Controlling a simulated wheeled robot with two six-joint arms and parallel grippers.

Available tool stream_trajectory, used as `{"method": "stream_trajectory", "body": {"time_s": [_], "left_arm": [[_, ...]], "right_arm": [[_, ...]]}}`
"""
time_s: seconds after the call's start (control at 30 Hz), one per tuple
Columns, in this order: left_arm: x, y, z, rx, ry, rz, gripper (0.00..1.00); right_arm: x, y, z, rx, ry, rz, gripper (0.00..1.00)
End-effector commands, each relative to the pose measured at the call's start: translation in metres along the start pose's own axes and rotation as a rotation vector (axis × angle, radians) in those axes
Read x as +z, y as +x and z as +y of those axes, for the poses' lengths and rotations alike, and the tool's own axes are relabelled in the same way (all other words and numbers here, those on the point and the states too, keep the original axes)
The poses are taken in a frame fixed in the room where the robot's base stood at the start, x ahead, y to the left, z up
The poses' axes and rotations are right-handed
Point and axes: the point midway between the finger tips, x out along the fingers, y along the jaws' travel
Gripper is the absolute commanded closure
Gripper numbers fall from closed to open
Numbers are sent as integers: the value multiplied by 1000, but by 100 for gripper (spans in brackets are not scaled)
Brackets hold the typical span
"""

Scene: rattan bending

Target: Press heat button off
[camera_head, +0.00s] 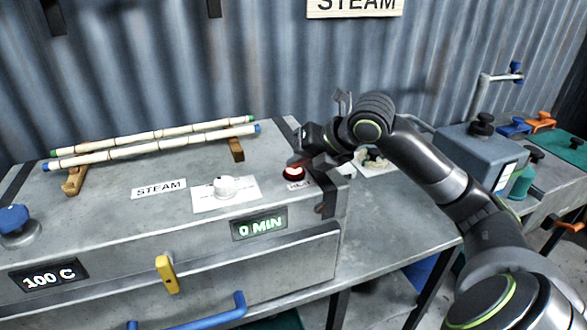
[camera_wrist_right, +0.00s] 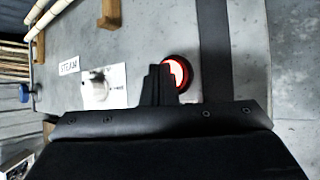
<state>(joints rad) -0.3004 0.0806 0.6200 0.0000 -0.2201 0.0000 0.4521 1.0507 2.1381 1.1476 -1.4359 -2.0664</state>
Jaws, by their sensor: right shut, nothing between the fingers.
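The heat button (camera_head: 294,171) is a round red button with a bright centre and a dark rim, on top of the grey steam box (camera_head: 110,205) near its right end. A small heat label (camera_head: 299,185) lies in front of it. My right gripper (camera_head: 300,160) is shut and empty, with its fingertips right at the button in the head view. In the right wrist view the dark fingers (camera_wrist_right: 158,84) overlap the left side of the glowing red button (camera_wrist_right: 178,73). I cannot tell whether they touch it. My left gripper is not in view.
A white timer dial (camera_head: 225,187) sits left of the button, above a display (camera_head: 259,224) reading 0 MIN. Another display (camera_head: 48,275) reads 100 C. Two rattan poles (camera_head: 150,150) rest on wooden supports behind. A grey device (camera_head: 480,150) stands on the table at right.

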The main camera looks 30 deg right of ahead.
Motion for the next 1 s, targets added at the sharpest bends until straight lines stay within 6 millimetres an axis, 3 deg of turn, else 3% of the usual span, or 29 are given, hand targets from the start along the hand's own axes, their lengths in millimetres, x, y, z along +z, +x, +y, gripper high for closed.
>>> {"method": "stream_trajectory", "body": {"time_s": [1.0], "left_arm": [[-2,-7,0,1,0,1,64]], "right_arm": [[1,-1,1,0,0,1,100]]}}
